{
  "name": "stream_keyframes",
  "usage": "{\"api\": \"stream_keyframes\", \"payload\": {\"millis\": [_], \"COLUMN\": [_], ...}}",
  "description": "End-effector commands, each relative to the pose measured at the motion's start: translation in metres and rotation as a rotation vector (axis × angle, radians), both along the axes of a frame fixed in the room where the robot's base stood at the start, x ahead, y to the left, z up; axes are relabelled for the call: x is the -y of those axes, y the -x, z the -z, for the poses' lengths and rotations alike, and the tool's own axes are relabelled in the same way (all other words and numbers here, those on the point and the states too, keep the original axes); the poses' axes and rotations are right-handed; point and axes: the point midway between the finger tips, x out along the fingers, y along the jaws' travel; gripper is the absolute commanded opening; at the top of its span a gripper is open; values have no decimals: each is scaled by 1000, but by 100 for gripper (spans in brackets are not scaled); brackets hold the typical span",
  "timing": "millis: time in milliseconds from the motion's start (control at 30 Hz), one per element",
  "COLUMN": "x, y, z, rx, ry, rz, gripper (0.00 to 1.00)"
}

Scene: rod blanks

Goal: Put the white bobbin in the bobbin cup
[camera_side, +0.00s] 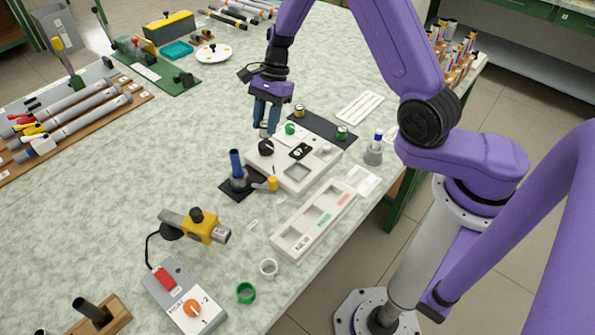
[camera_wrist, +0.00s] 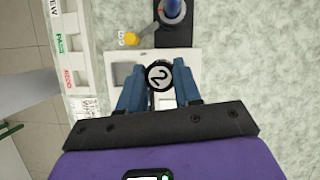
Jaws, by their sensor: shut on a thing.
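My gripper (camera_side: 266,127) is shut on a small pale bobbin, which I take to be the white bobbin (camera_side: 264,130). I cannot tell which thing is the bobbin cup.
A dark strip (camera_side: 322,125) with small spools lies behind the tray. A blue post on a black base (camera_side: 238,181) stands at its left. A white labelled tray (camera_side: 293,243) lies in front. Green (camera_side: 245,292) and white rings lie near the table edge. The table's left middle is clear.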

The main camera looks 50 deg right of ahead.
Motion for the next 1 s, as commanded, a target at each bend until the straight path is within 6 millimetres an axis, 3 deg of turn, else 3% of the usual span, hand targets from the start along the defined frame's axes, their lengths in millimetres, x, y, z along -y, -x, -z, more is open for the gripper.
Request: {"api": "stream_keyframes", "payload": {"millis": [200,400,500,733,1000], "x": [32,42,42,40,39], "y": [89,163,189,219,211], "z": [-16,-26,-30,-34,-30], "rx": [0,0,2,3,3], "ry": [-1,0,0,0,-1], "rz": [-330,-591,-684,-789,-799], "gripper": [0,0,0,0,0]}}
